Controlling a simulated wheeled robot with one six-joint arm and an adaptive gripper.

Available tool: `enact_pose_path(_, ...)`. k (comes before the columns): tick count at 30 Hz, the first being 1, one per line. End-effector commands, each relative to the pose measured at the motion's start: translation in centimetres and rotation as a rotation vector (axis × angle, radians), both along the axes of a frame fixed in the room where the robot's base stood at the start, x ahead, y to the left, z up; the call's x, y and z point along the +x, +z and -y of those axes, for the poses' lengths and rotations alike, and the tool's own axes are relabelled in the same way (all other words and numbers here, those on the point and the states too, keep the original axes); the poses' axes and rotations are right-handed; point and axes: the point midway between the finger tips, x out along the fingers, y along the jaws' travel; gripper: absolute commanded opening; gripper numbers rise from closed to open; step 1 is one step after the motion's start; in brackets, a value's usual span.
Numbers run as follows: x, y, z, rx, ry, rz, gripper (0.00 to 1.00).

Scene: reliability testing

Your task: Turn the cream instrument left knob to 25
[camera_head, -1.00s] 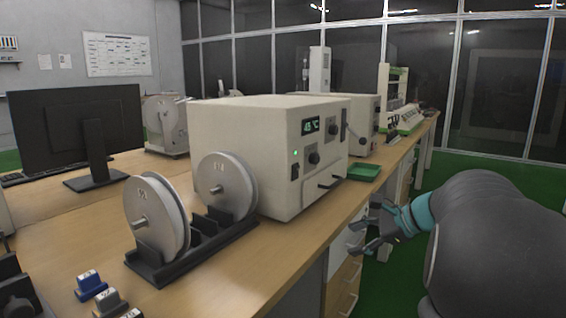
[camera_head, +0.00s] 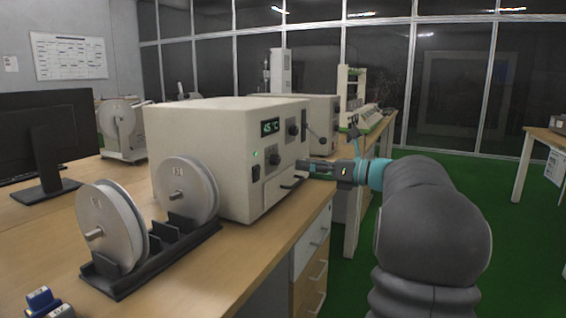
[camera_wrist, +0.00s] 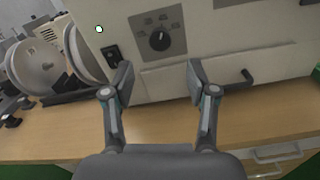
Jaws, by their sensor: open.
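The cream instrument (camera_head: 215,145) stands on the wooden bench, its display reading 45 °C. Its black left knob (camera_head: 275,159) is on the front panel, right of a switch. Another black knob (camera_head: 292,129) sits higher and to the right. In the wrist view the left knob (camera_wrist: 159,41) shows on a dark dial plate with small markings; I cannot read its setting. My gripper (camera_head: 308,168) is in front of the panel; in the wrist view its fingers (camera_wrist: 158,78) are open, spread below and either side of the knob, apart from it and empty.
A black switch (camera_wrist: 111,54) and green light (camera_wrist: 99,29) are left of the knob. A black handle (camera_wrist: 238,81) projects at lower right. Two reels (camera_head: 112,225) on a black rack stand left of the instrument. The aisle at right has open green floor.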

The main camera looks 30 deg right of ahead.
Motion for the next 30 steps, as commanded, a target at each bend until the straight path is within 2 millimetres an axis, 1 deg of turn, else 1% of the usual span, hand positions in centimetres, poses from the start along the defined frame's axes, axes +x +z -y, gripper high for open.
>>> enact_pose_path(1, 0.8, 0.0, -0.7, 0.0, 0.003, 0.0, 0.58)
enact_pose_path(6, 3.2, 0.0, -2.6, 0.0, 0.003, 0.0, 0.58)
enact_pose_path(12, 5.2, 0.0, -4.1, -0.001, 0.001, 0.0, 0.58)
enact_pose_path(18, 6.0, 0.0, -4.7, 0.0, 0.0, 0.0, 0.58)
enact_pose_path(26, 6.0, 0.0, -4.7, -0.001, -0.001, 0.0, 0.58)
enact_pose_path(27, 6.0, 0.0, -4.7, -0.001, -0.001, 0.0, 0.48)
enact_pose_path(29, 6.0, 0.0, -4.7, -0.001, -0.001, 0.0, 0.33)
enact_pose_path(30, 6.0, 0.0, -4.7, -0.001, -0.001, 0.0, 0.23)
